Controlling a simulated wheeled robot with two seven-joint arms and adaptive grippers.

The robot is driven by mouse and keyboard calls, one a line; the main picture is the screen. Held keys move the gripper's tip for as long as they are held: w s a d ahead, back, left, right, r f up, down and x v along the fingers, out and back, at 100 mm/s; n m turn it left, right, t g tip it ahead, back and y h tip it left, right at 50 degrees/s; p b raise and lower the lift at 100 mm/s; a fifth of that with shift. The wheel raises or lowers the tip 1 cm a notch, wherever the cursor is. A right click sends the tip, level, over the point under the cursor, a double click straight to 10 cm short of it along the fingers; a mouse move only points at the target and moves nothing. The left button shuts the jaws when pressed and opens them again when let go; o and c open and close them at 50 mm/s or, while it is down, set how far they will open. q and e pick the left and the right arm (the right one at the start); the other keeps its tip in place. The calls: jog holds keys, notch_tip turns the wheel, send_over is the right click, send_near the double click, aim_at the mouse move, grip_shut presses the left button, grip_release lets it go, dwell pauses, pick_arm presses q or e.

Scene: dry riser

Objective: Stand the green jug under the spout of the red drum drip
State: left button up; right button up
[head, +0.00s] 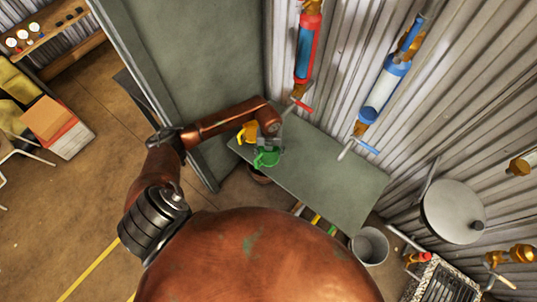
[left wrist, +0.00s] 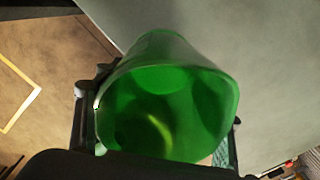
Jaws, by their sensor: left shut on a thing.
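The green jug (head: 266,157) is at the left end of a grey-green table in the head view. My left gripper (head: 266,144) is shut on it. In the left wrist view the green jug (left wrist: 165,100) fills the middle, its open mouth facing the camera, between the two fingers of my left gripper (left wrist: 158,125). I cannot tell whether the jug touches the table. A red drum drip (head: 306,45) hangs on the corrugated wall, with a red-handled spout (head: 300,104) below it, above the table's back edge. My right gripper is not in view.
A yellow jug (head: 247,132) stands just left of the green one. The table (head: 325,175) is clear to the right. A blue drum (head: 385,88) with a blue-handled spout (head: 358,147) is on the wall. A bucket (head: 369,246) stands beyond the table's right end.

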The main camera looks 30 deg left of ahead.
pick_arm(q)
jog(key=shift+w+a+f, duration=0.2)
jog(key=shift+a+f, duration=0.1)
jog(key=shift+f, duration=0.15)
jog(key=shift+w+a+f, duration=0.2)
jog(key=shift+a+f, duration=0.05)
jog(key=shift+f, duration=0.15)
jog(key=shift+w+a+f+b, duration=0.15)
jog(key=shift+f+b, duration=0.25)
jog(key=shift+f, duration=0.5)
jog(key=shift+a+f+b, duration=0.1)
jog(key=shift+f+b, duration=0.3)
jog(key=shift+f, duration=0.45)
jog(key=shift+f, duration=0.2)
jog(key=o, duration=1.2)
jog(key=shift+r+p, duration=1.5)
jog(key=shift+r, duration=4.7)
jog(key=shift+d, duration=0.1)
